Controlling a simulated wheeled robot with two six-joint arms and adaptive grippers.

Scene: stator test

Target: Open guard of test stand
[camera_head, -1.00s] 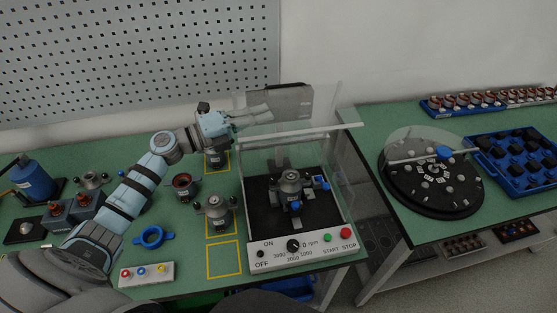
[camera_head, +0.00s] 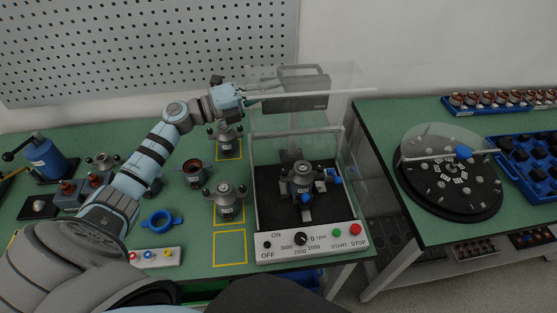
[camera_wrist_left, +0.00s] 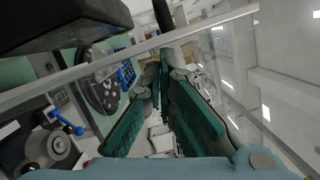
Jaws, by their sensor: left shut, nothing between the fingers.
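The test stand (camera_head: 262,212) is in the middle of the head view, with a black bed and a white front panel bearing a dial and buttons. Its clear guard (camera_head: 345,78) is raised above the bed, with its pale edge running sideways at the back. My left gripper (camera_head: 277,87) is shut and empty at the upper left of the guard, its fingers overlapping the clear sheet; contact cannot be told. In the left wrist view, the green finger pads (camera_wrist_left: 162,95) sit beside the guard's pale edge (camera_wrist_left: 125,55). A stator unit (camera_head: 301,180) stands on the bed. My right gripper is not in view.
Motor parts (camera_head: 226,203) stand on yellow-marked squares left of the stand. A blue ring (camera_head: 161,223) and a button box (camera_head: 158,257) lie nearby. A second table with a round black plate (camera_head: 440,200) and blue tray (camera_head: 515,165) is at right, past a gap.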

